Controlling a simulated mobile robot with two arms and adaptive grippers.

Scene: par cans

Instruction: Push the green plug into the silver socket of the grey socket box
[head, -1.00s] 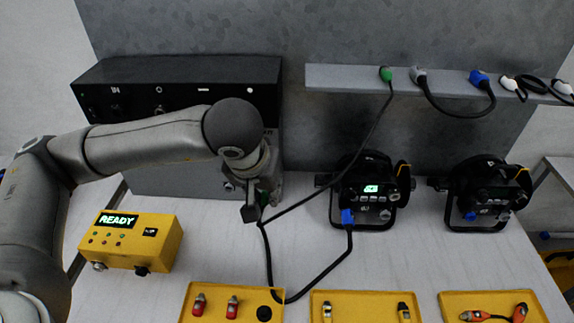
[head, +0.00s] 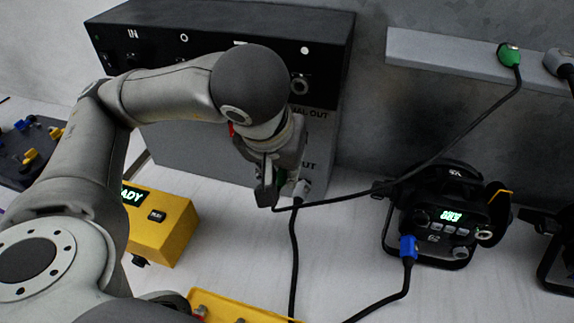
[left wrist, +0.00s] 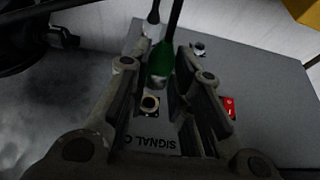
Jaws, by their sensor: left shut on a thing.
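The green plug (left wrist: 161,62) is held between the fingers of my left gripper (left wrist: 158,66) in the left wrist view. Its black cable runs away from its back end. A ringed metal socket (left wrist: 150,103) shows just beyond the plug's front end, beside lettering that begins "SIGNAL"; its rim looks brass or silver. I cannot tell whether plug and socket touch. In the head view, my left gripper (head: 268,185) is at the right front of the grey socket box (head: 190,155), and the fingers mostly hide the plug. My right gripper is not in view.
A grey plug (head: 302,189) with a hanging cable sits at the box close to my gripper. The yellow READY box (head: 165,225) stands in front. A black lamp (head: 445,215) with a blue plug (head: 408,247) stands to the right.

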